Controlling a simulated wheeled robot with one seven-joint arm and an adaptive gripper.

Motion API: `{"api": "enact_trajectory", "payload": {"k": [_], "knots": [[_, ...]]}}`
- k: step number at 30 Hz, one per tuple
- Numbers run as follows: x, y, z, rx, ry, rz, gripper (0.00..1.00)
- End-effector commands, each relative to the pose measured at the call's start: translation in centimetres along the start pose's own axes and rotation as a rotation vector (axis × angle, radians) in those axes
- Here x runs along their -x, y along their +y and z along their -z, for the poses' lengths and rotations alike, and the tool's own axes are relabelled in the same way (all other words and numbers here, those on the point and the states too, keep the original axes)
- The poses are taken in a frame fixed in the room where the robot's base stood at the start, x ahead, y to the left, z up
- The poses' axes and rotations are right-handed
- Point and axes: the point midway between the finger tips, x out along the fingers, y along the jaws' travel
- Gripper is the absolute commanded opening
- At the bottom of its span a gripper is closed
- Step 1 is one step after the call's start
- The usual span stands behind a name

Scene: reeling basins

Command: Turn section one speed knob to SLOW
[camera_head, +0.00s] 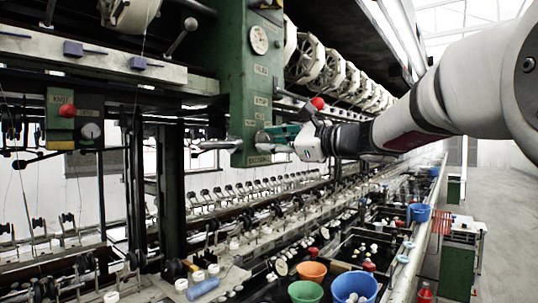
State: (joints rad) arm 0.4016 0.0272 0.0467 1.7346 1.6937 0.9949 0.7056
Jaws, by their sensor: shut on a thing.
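A tall green control panel (238,60) hangs in the middle of the view, with a column of small labels that are hard to read. A small metallic knob (263,139) sits low on its face, above a bottom plate. My gripper (272,136) reaches in from the right, its greenish fingers at this knob and closed on it. The fingers hide much of the knob, and I cannot read which way it points. A round white dial (259,39) sits higher on the panel.
A silver lever (220,144) sticks out left of the panel's lower end. A red-topped lever (318,103) stands close by my wrist. Reels (328,66) line the upper right. Orange (311,271) and blue (354,286) bowls stand below. The right aisle (500,225) has clear floor.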

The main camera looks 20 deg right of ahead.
Motion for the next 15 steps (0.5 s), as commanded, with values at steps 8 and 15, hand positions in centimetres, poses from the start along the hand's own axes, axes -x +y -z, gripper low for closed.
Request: {"api": "enact_trajectory", "payload": {"k": [8, 15], "knots": [[-0.3, -0.03, -0.25, 0.124, -0.007, 0.003, 0.03], [-0.24, -0.13, -0.36, 0.162, -0.007, 0.005, 0.03]]}}
